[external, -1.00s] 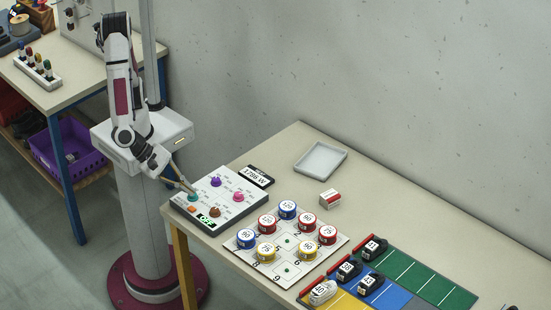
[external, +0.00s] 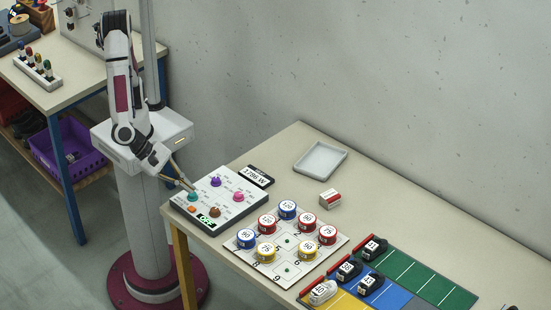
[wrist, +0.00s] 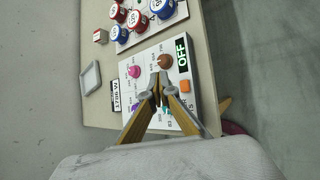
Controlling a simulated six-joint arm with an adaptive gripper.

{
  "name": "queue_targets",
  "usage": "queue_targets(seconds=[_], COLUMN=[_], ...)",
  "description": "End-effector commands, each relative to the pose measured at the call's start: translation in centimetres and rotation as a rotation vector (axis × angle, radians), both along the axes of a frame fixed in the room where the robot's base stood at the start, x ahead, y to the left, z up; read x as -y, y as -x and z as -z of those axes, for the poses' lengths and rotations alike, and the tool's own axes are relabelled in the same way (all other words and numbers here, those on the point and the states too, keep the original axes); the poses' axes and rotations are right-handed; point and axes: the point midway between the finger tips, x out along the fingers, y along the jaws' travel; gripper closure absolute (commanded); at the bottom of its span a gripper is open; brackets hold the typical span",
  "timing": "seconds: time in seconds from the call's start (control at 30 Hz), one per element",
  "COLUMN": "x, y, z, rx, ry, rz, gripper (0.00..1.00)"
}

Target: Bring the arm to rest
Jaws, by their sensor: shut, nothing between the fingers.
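My gripper (external: 188,187) is shut and empty. Its fingertips are just above the control panel (external: 235,205), near the teal knob (external: 193,196) at the panel's left corner. In the wrist view my gripper (wrist: 160,82) shows its two fingertips together over the panel, and the fingers partly hide the teal and purple knobs. The panel also carries a purple knob (external: 215,181), a pink knob (external: 238,197), a brown knob (external: 215,212) and an orange button (wrist: 185,86). Its green display (wrist: 182,55) reads OFF. A black display (external: 257,176) behind it reads 1786 W.
A white board (external: 288,269) with several numbered tins stands right of the panel. A small red-and-white box (external: 330,198) and an empty grey tray (external: 320,160) lie behind. Shoes sit on coloured lanes (external: 425,280) at the front right. The air above the panel is clear.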

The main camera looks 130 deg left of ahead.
Motion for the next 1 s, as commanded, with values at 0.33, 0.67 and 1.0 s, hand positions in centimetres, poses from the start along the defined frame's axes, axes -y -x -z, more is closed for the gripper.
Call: queue_targets(seconds=[0.33, 0.67, 1.0], x=[-1.6, -4.2, -6.4], y=[2.9, 8.0, 13.0], z=[1.2, -0.2, -2.9], rx=[0.097, 0.264, 0.451], ry=[0.204, 0.492, 0.776], rz=[-0.367, -0.938, -1.541], gripper=[1.0, 1.0, 1.0])
